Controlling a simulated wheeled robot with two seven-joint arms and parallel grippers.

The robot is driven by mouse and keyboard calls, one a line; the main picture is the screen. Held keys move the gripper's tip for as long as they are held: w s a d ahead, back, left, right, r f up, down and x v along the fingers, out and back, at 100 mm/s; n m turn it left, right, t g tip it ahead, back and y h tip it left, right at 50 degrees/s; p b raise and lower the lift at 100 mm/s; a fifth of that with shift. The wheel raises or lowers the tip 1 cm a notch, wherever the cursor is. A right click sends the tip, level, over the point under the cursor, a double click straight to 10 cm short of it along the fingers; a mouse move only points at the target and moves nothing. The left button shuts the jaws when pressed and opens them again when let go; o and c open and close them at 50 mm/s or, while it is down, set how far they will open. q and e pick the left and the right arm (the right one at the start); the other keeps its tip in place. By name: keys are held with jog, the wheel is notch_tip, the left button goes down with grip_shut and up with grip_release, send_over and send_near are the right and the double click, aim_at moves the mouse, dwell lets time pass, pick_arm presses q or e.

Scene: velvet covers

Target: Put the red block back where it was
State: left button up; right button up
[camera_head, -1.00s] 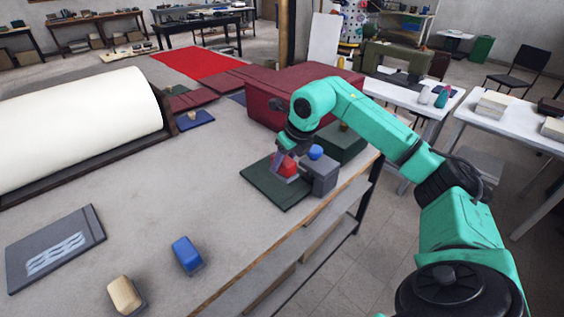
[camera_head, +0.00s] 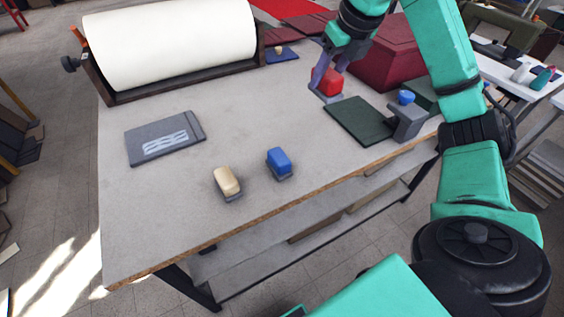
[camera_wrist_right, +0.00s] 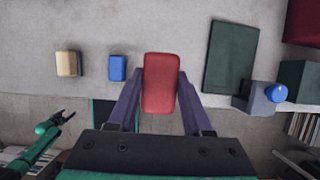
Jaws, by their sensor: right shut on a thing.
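The red block (camera_head: 327,82) is held between the two fingers of my right gripper (camera_head: 326,88), above the grey table left of the dark green mat (camera_head: 361,121). In the right wrist view the red block (camera_wrist_right: 161,83) fills the space between the fingers. The blue block (camera_head: 279,162) and the cream block (camera_head: 228,181) stand near the table's front edge, each on a small grey base. My left gripper (camera_wrist_right: 66,117) shows small at the left of the right wrist view, with its fingers apart and empty; it is outside the head view.
A grey stand with a blue knob (camera_head: 407,98) is beside the green mat. A dark red box (camera_head: 385,60) stands behind. A grey folder (camera_head: 165,138) lies at the left, and a large white roll (camera_head: 170,45) lies at the back. The table between is clear.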

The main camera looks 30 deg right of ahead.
aim_at(328, 92)
jog(key=shift+s+a+f+b, duration=0.1)
jog(key=shift+a+f+b, duration=0.1)
jog(key=shift+f+b, duration=0.35)
jog(key=f, duration=0.1)
jog(key=d+f+b, duration=0.1)
jog(key=f, duration=0.6)
jog(key=d+f+b, duration=0.1)
jog(key=f, duration=1)
jog(key=shift+d+f+b, duration=0.15)
jog(key=shift+d+b, duration=0.05)
jog(key=shift+b, duration=0.2)
pick_arm(q)
jog(key=f, duration=0.1)
jog(key=d+f, duration=0.2)
jog(key=shift+w+f, duration=0.25)
jog(key=shift+f, duration=0.1)
pick_arm(e)
jog(key=shift+a, duration=0.1)
jog(key=shift+f, duration=0.1)
jog(key=o, duration=1.2)
pick_arm(q)
jog(key=shift+s+d+f, duration=0.1)
jog(key=shift+f, duration=0.1)
